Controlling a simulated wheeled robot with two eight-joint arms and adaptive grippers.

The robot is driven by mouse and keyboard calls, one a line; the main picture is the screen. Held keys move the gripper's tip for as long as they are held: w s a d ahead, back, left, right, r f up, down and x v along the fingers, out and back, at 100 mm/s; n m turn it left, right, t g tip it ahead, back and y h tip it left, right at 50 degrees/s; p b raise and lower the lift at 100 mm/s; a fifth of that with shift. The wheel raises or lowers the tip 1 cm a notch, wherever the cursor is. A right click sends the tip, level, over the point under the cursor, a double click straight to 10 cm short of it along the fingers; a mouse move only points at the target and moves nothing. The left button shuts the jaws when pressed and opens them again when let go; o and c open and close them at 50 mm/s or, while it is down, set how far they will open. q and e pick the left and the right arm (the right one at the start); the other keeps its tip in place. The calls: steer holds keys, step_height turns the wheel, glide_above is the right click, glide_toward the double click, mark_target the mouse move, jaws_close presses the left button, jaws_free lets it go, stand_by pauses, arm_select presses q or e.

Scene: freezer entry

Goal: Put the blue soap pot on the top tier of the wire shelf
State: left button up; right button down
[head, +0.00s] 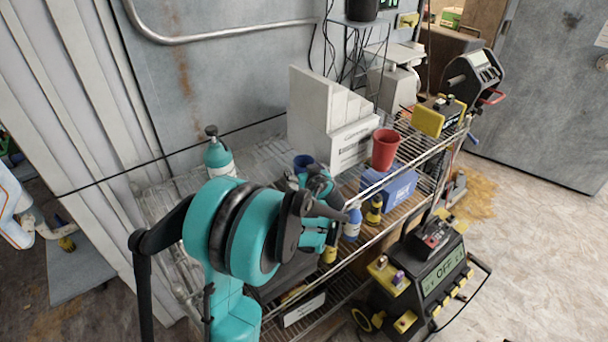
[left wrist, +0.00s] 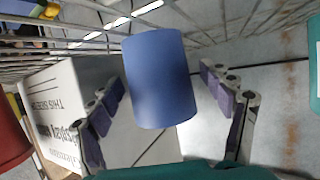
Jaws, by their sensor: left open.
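The blue soap pot (head: 303,160) shows at the left part of the wire shelf (head: 350,244), beside the white box and partly hidden by my left gripper. In the left wrist view the blue pot (left wrist: 158,80) is between the two fingers of my left gripper (left wrist: 160,92), which are spread with one on each side of it. The wire tier (left wrist: 215,40) is seen close by it. In the head view my left gripper (head: 308,176) is right at the pot, its fingertips partly hidden. I cannot tell whether the pot rests on the wires. My right gripper is not in view.
A white box (head: 318,115) stands just behind the pot. A red cup (head: 385,149), a blue bin (head: 389,186) and small bottles (head: 352,224) are to the right. A teal bottle (head: 217,154) stands left. A black-and-yellow device (head: 434,272) is at the front.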

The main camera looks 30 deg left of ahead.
arm_select(q)
steer(key=c, duration=1.4)
